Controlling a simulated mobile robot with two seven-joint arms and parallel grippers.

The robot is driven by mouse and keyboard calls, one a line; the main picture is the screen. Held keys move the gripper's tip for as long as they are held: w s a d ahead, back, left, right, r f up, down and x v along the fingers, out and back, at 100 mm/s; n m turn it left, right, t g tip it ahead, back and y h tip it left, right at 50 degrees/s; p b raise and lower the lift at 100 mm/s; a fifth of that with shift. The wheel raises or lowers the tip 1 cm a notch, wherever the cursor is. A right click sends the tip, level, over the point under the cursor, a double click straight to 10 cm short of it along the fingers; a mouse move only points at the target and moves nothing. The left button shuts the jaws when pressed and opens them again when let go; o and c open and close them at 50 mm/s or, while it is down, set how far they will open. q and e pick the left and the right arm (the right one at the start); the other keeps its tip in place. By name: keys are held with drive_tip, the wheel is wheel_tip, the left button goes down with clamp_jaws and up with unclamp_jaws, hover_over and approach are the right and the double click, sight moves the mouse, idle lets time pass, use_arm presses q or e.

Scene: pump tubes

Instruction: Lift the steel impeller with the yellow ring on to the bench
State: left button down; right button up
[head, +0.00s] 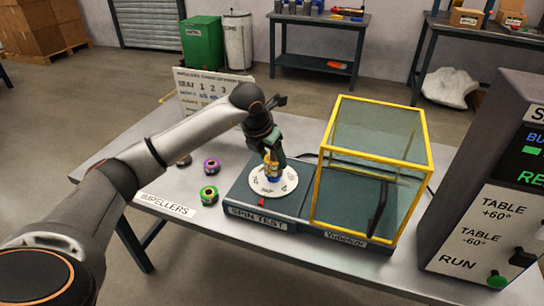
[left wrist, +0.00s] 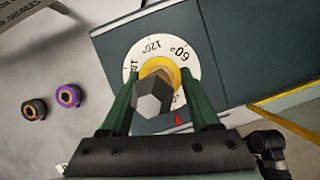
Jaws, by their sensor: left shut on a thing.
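The steel impeller with the yellow ring (head: 272,172) is at the middle of the white dial table (head: 289,183) on the spin test base. In the left wrist view its grey six-sided end (left wrist: 153,98) and yellow ring (left wrist: 163,70) show between the green fingers. My left gripper (head: 271,152) is shut on it from above; the left wrist view shows a finger on each side (left wrist: 158,80). I cannot tell whether the impeller's underside touches the dial. The bench (head: 150,226) is the pale grey top around the base. My right gripper is not in view.
A green-ringed impeller (head: 209,194), a purple-ringed one (head: 211,166) and a dark one (head: 184,160) stand on the bench at left, near the IMPELLERS label (head: 165,203). A yellow-framed clear guard (head: 376,96) stands right of the dial. A sign (head: 205,90) stands behind.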

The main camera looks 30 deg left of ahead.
use_arm(q)
drive_tip(key=shift+r+p, duration=0.55)
drive_tip(key=shift+r, duration=0.1)
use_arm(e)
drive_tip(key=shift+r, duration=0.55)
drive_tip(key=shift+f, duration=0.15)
use_arm(q)
drive_tip(key=shift+r+p, duration=0.95)
drive_tip(key=shift+r, duration=0.25)
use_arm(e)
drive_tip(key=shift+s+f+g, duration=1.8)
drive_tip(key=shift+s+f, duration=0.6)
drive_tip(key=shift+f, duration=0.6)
use_arm(q)
drive_tip(key=shift+r, duration=0.25)
drive_tip(key=shift+r+p, duration=2.15)
drive_tip(key=shift+r, duration=0.35)
drive_tip(key=shift+r+p, duration=1)
drive_tip(key=shift+r, duration=0.25)
drive_tip(key=shift+r+p, duration=1.8)
drive_tip(key=shift+r, duration=0.55)
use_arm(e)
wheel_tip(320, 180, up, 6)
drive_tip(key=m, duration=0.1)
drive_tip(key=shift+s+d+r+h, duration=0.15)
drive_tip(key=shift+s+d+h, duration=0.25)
